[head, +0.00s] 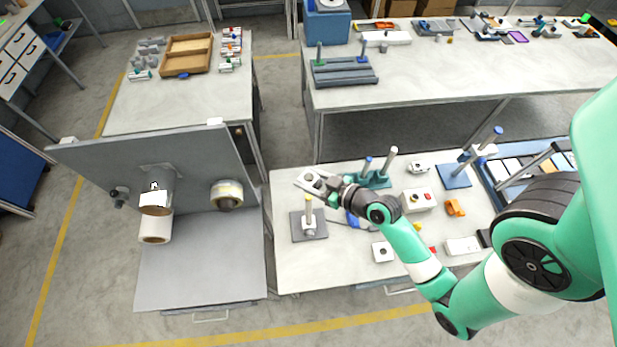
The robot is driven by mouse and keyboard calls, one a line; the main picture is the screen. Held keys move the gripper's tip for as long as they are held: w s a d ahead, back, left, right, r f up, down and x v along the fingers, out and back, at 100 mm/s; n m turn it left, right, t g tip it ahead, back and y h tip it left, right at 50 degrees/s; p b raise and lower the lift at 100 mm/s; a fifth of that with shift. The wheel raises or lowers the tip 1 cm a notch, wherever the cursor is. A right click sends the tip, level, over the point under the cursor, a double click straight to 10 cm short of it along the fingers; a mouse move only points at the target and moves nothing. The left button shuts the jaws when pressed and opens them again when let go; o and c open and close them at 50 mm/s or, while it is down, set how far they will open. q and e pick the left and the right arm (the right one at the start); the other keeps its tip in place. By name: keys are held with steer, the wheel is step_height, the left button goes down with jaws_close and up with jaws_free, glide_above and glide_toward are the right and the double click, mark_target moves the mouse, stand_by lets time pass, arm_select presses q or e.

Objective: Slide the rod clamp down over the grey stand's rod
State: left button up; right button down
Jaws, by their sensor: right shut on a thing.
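The grey stand (309,236) is a flat square plate on the near table, with a pale collar at its middle. Its upright rod (308,212) has a yellow upper part. My right gripper (329,184) reaches in from the right and is shut on the rod clamp (310,179), a small light grey piece with a dark opening. The clamp shows just above and behind the rod's top in the picture, apparently apart from it. Its exact height and alignment with the rod cannot be told. My left gripper is not in view.
A teal base with rods (372,180) stands just right of the gripper. A blue stand (455,176) is further right. A white control box (418,200) and a white block (382,251) lie near my arm. The upright grey panel (160,165) stands left. The table's front left is clear.

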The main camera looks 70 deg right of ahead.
steer(key=b, duration=0.7)
glide_above(311, 212)
steer(key=w, duration=0.1)
steer(key=f, duration=0.8)
steer(key=shift+d, duration=0.3)
steer(key=shift+f, duration=0.1)
steer(key=shift+f+b, duration=2.15)
steer(key=shift+f, duration=0.25)
steer(key=shift+f+b, duration=2.3)
steer(key=shift+f, duration=0.2)
steer(key=shift+f+b, duration=2.35)
steer(key=shift+f, duration=0.15)
steer(key=shift+f+b, duration=2.3)
steer(key=shift+f, duration=0.2)
